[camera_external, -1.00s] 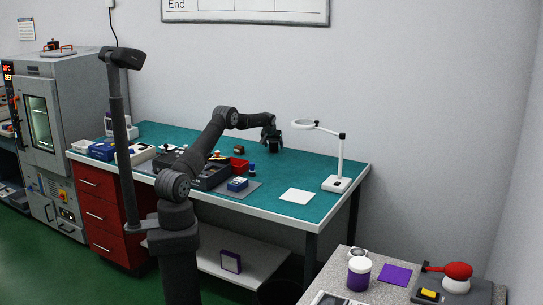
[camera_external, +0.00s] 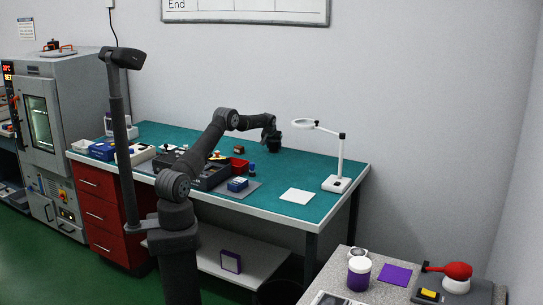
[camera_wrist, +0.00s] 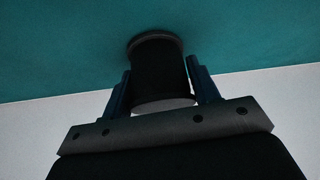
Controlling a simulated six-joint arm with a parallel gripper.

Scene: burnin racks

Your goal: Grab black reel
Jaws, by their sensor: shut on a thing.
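The black reel (camera_wrist: 158,76) is a dark spool with a wide flange. In the wrist view it stands between the two fingers of my gripper (camera_wrist: 160,85). A finger presses on each side of its body, so my gripper is shut on it. In the outside view my gripper (camera_external: 273,140) is low over the back of the teal bench. The reel shows there only as a small dark shape that merges with the fingers. I cannot tell whether it touches the bench top.
The teal bench (camera_external: 265,194) carries a ring magnifier lamp (camera_external: 339,160) to the right and a white sheet (camera_external: 297,195) in front. The bench's middle right is mostly clear.

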